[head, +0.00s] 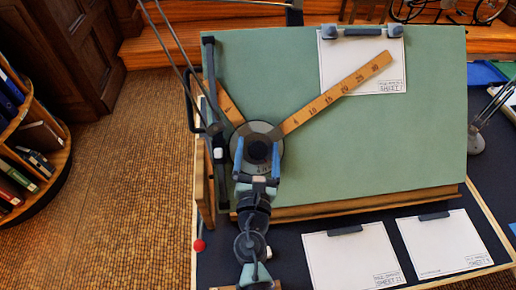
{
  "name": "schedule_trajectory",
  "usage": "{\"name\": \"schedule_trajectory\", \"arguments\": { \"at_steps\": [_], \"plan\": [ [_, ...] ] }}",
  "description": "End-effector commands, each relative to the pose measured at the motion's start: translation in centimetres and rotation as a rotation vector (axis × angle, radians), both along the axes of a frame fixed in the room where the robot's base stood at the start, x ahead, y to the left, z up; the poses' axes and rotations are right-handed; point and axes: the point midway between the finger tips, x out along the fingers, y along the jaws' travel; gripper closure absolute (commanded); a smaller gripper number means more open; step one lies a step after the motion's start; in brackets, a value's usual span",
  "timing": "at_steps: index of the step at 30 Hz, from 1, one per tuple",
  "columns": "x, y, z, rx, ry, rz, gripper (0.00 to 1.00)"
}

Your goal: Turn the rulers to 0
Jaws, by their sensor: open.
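Two wooden rulers are fixed to a round grey protractor head (268,131) at the lower left of the green drafting board (400,140). The long ruler (337,93) slants up to the right, and its end overlaps a sheet clipped at the top. The shorter ruler (228,106) slants up to the left. Both are tilted to the board's edges. My gripper (258,160) is open in front of the protractor head, with one blue finger on each side of its dark centre knob (258,150). I cannot tell whether the fingers touch the knob. The angle scale is too small to read.
A clipped sheet (345,65) lies at the board's top. Two more sheets (352,262) (443,243) with dark clips lie on the dark table below. A lamp (476,140) stands at the right.

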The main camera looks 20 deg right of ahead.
Motion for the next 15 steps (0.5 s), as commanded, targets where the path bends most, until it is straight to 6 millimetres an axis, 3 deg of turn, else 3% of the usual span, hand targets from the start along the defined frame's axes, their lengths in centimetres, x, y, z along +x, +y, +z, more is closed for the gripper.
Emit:
{"name": "schedule_trajectory", "arguments": {
  "at_steps": [6, 15],
  "plan": [
    [0.00, -0.03, -0.01, 0.000, 0.000, -0.001, 0.14],
    [-0.03, -0.01, -0.01, 0.000, 0.000, 0.000, 0.68]
  ]
}}
